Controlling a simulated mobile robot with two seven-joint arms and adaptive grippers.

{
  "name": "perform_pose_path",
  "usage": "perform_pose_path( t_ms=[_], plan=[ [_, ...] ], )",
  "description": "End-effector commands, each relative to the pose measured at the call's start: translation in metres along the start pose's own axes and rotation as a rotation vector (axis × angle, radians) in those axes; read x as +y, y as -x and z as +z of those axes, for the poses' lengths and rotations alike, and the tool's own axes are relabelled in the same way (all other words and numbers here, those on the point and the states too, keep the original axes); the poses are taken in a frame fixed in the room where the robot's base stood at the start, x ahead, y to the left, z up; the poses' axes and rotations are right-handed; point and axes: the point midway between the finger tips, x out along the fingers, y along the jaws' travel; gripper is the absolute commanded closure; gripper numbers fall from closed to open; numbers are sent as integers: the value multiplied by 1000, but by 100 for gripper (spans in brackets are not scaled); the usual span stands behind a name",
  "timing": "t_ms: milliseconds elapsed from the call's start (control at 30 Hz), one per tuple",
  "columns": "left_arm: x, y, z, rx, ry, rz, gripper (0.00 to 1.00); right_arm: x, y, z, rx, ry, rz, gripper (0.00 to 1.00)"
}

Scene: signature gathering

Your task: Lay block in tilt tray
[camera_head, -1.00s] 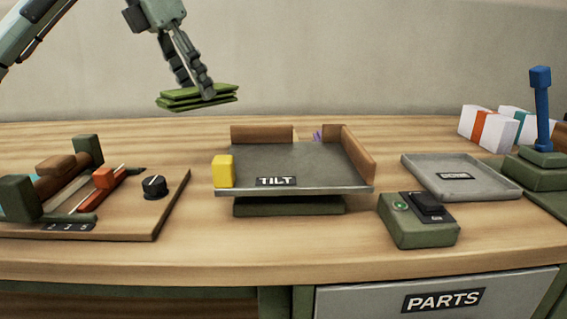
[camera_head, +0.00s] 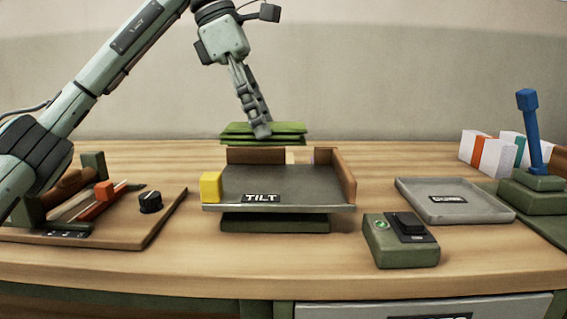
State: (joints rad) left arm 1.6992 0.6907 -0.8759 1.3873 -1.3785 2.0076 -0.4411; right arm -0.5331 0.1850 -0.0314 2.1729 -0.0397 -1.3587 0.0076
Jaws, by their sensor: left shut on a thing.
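The block is a stack of green sheets (camera_head: 285,130), held in the air above and behind the tilt tray. My left gripper (camera_head: 261,133) reaches down from above and is shut on the block; its fingertips overlap the front of the stack. The tilt tray (camera_head: 300,185) is a dark grey plate labelled TILT on a green base, with brown walls at its back and right side and a yellow piece (camera_head: 211,186) at its front left corner. The tray's surface looks empty. My right gripper is not in view.
A wooden board (camera_head: 120,231) with a red tool and black knob stands left. A green switch box (camera_head: 400,243) stands front right of the tray. Further right are a grey shallow tray (camera_head: 455,213), white banded bundles (camera_head: 487,151) and a blue-handled lever (camera_head: 529,125).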

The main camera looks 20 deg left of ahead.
Motion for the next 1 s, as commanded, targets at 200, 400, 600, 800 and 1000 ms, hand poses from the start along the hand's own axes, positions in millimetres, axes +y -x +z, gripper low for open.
perform_pose_path(
  t_ms=[200, 400, 600, 800, 1000],
  plan=[
    [11, -32, 24, 1, 1, 0, 80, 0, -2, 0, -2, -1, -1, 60],
    [13, -44, 25, 2, 3, 2, 80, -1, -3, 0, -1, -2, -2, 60],
    [13, -71, 13, 2, 3, 1, 80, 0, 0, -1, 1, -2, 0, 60],
    [13, -74, 12, -1, 2, 4, 80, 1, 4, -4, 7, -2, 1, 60],
    [13, -78, 11, 0, 3, 3, 80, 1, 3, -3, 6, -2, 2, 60]
  ],
)
